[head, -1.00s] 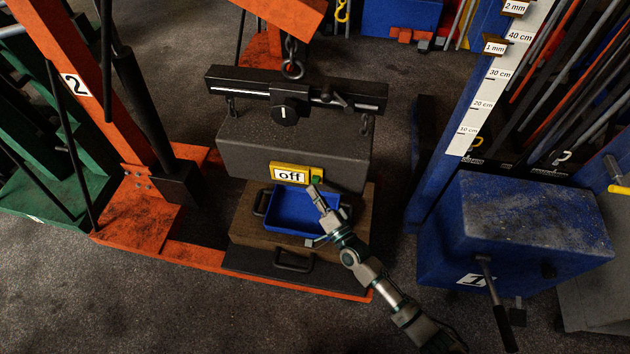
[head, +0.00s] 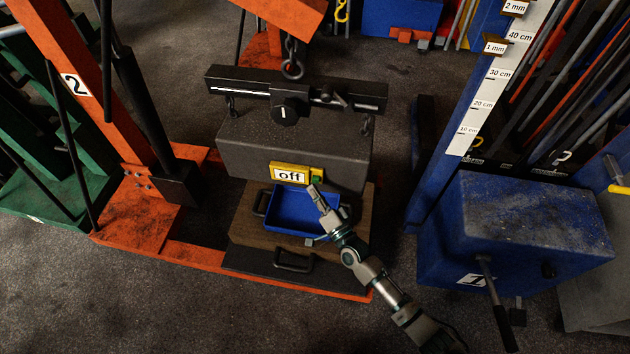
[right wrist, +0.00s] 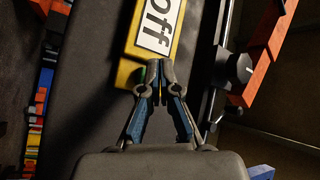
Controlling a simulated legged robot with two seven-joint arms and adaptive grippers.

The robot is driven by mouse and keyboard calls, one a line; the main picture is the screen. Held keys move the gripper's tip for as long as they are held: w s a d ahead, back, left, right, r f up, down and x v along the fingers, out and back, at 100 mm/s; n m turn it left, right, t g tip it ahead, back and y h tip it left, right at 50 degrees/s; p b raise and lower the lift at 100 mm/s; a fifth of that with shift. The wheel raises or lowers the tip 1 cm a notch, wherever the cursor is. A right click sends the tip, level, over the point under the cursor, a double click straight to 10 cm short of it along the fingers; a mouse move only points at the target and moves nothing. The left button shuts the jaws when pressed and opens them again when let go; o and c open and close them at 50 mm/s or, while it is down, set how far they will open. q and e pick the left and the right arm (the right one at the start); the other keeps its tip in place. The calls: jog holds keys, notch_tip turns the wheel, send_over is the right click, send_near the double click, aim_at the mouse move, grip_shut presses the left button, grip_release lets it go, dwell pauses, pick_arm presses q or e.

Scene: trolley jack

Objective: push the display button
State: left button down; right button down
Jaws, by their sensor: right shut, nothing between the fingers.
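The yellow display (head: 291,173) reads "off" and sits on the front of a dark grey block. A green button (head: 316,180) is at its right end. In the right wrist view the display (right wrist: 157,30) shows close ahead, with the green button (right wrist: 141,75) partly hidden behind the fingers. My right gripper (head: 313,188) is shut and empty, its fingertips at or just in front of the button. It shows shut in the right wrist view (right wrist: 153,66) too. I cannot tell whether it touches the button. My left gripper is not in view.
A blue tray (head: 292,212) stands just below the display, on a brown box. The grey block (head: 260,145) hangs under a black bar and chain. An orange frame (head: 140,230) is at the left, and a blue jack block (head: 530,225) at the right.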

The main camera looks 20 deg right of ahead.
jog(key=shift+w+d, duration=0.2)
jog(key=shift+r, duration=0.1)
jog(key=shift+w+d, duration=0.25)
jog(key=shift+w, duration=0.15)
dwell(0.9)
jog(key=shift+s+a+p, duration=0.3)
jog(key=shift+s+a, duration=0.2)
jog(key=shift+s, duration=0.25)
